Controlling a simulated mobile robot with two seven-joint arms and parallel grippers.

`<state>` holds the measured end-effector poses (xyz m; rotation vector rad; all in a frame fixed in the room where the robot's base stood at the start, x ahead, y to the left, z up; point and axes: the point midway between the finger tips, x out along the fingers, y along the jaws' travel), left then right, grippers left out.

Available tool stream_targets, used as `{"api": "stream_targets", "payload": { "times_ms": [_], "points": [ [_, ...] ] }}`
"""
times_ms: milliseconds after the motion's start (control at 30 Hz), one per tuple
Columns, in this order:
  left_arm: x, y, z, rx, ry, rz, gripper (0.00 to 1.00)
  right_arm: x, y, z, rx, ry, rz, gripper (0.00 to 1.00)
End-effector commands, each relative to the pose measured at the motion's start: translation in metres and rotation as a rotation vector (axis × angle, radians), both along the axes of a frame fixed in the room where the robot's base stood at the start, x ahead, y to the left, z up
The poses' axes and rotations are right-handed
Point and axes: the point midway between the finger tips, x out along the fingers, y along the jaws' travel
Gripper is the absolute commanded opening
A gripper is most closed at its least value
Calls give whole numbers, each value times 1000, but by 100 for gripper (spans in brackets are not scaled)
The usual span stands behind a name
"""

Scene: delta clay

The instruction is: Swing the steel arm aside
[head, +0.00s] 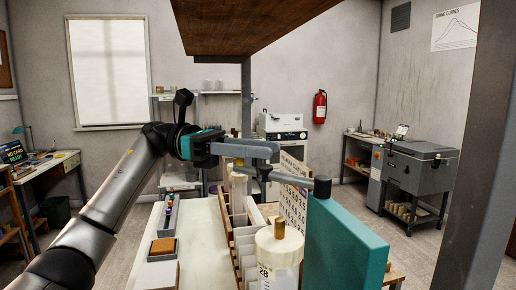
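The steel arm (292,179) is a thin grey bar. It runs left from a dark round-ended piece (322,187) at the top of a teal upright panel (345,240). My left gripper (268,152) reaches in from the left, with its grey fingers over the bar's left end. The fingers overlap the bar there, and I cannot tell whether they touch it or grip it. Below stand a white cylinder marked 28 (278,250) with a brass-coloured knob, and a pale upright cylinder (239,195). My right gripper is not in view.
A divided pale rack (243,238) and a board with printed numbers (294,183) stand close under the bar. A white bench top (205,240) holds small bottles and an orange-brown block (163,246) at left. A wooden shelf (250,25) hangs overhead.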

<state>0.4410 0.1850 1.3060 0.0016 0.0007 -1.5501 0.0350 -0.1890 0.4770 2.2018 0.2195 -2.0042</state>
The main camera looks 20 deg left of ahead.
Motion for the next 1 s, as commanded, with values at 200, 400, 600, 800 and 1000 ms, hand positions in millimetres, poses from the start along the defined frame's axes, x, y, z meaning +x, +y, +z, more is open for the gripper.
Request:
{"api": "stream_targets", "payload": {
  "times_ms": [200,400,600,800,1000],
  "points": [
    [0,0,0,-1,1,-1,61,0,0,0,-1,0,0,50],
    [0,0,0,-1,0,-1,64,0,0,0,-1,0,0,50],
    [0,7,1,0,0,1,64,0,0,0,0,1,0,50],
    [0,38,1,-3,1,4,64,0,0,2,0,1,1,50],
    [-1,71,2,-3,0,2,64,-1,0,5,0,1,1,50]
  ]
}}
